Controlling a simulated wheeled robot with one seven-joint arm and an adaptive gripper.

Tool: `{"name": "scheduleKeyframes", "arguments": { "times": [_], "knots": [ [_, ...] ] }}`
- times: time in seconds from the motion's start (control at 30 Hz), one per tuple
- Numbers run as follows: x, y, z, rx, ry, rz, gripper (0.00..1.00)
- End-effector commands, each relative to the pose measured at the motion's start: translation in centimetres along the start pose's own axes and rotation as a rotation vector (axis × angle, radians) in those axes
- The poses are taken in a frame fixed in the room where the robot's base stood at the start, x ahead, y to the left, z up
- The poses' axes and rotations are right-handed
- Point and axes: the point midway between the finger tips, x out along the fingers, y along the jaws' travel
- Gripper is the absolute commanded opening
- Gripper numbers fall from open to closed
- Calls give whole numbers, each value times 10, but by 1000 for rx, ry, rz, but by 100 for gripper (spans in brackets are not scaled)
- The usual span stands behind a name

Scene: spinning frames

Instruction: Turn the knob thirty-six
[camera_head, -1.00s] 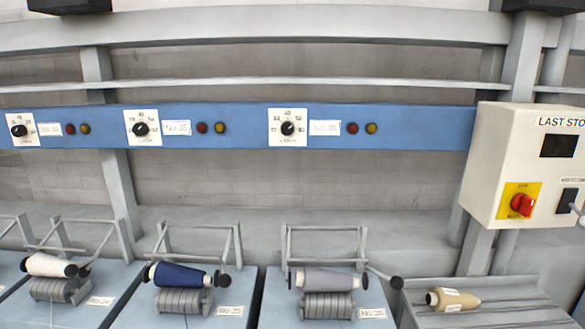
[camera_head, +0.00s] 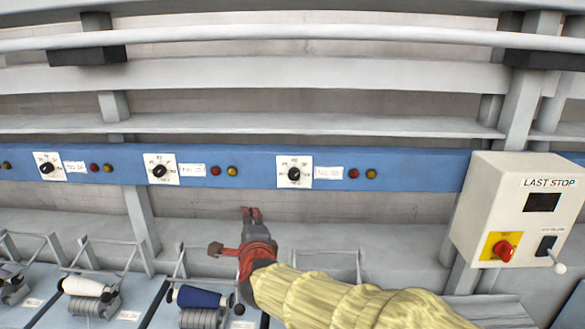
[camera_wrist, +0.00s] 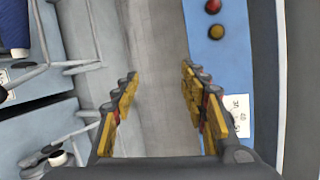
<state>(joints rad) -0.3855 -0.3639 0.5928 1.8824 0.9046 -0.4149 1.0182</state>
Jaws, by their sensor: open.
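Three black knobs on white dial plates sit on a blue rail in the head view: the right knob (camera_head: 294,174), the middle knob (camera_head: 159,171) and the left knob (camera_head: 46,168). Each has a white label to its right; the right label (camera_head: 328,173) is too blurred to read surely. My gripper (camera_head: 251,213) is open and empty, below the rail and left of the right knob, apart from it. In the wrist view my gripper (camera_wrist: 160,80) has its fingers spread. A white dial plate (camera_wrist: 238,113) shows beside the right finger, its knob hidden.
Red and yellow lamps (camera_head: 223,170) sit between the knobs. A white LAST STOP box (camera_head: 515,212) with a red switch (camera_head: 504,250) stands at right. Spools, such as the navy one (camera_head: 199,298), lie below. Open space lies before the grey wall.

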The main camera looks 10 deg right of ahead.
Motion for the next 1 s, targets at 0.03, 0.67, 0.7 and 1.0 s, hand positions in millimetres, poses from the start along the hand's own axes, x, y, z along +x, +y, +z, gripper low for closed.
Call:
{"name": "scheduleKeyframes", "arguments": {
  "times": [0.03,0.67,0.7,1.0],
  "knots": [
    [5,-19,-16,131,63,-74,44],
    [2,-106,-98,717,227,-449,44],
    [8,-108,-100,718,227,-449,44],
    [42,-120,-112,716,224,-448,44]
  ]
}}
